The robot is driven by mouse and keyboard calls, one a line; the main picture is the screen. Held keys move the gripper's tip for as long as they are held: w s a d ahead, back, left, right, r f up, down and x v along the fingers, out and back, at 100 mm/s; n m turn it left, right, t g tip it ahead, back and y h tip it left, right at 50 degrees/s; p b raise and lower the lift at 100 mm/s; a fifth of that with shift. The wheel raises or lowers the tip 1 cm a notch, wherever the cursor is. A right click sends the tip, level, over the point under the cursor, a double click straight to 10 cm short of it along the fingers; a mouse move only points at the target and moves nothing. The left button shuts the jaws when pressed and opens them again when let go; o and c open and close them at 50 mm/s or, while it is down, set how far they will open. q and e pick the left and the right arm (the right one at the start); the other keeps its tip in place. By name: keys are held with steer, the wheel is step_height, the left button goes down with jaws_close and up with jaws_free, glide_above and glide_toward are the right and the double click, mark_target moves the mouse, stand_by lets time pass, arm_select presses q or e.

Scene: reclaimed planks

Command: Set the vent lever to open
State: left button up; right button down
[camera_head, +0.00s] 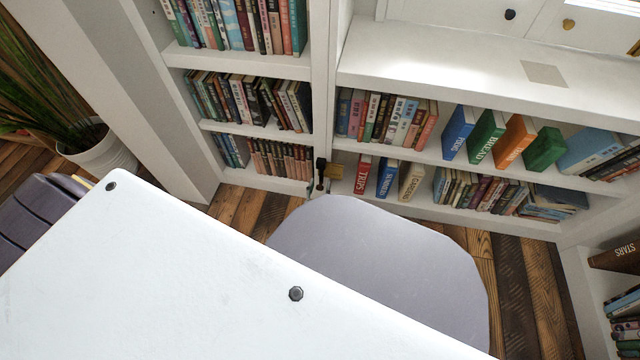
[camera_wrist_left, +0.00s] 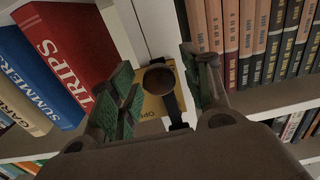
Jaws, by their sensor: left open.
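The vent lever (camera_head: 321,165) is a small dark handle on the white upright between two bookshelf bays in the head view. Beside it is a yellow plate (camera_head: 336,173). In the left wrist view the lever's round dark knob (camera_wrist_left: 158,78) and black bar stand in front of the yellow plate (camera_wrist_left: 149,106), whose lettering is partly hidden. My left gripper (camera_head: 319,189) is at the lever. In the wrist view its green-padded fingers (camera_wrist_left: 157,66) are apart, one on each side of the knob. Contact cannot be told. My right gripper is not in view.
Book-filled shelves flank the lever; a red TRIPS book (camera_wrist_left: 68,55) is close on one side and pink-spined books (camera_wrist_left: 230,35) on the other. A potted plant (camera_head: 105,152) stands at the far left. Plank floor (camera_head: 515,285) shows at lower right.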

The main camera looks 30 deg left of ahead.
arm_select(q)
steer(key=shift+w, duration=0.15)
steer(key=shift+c, duration=0.2)
jaws_close()
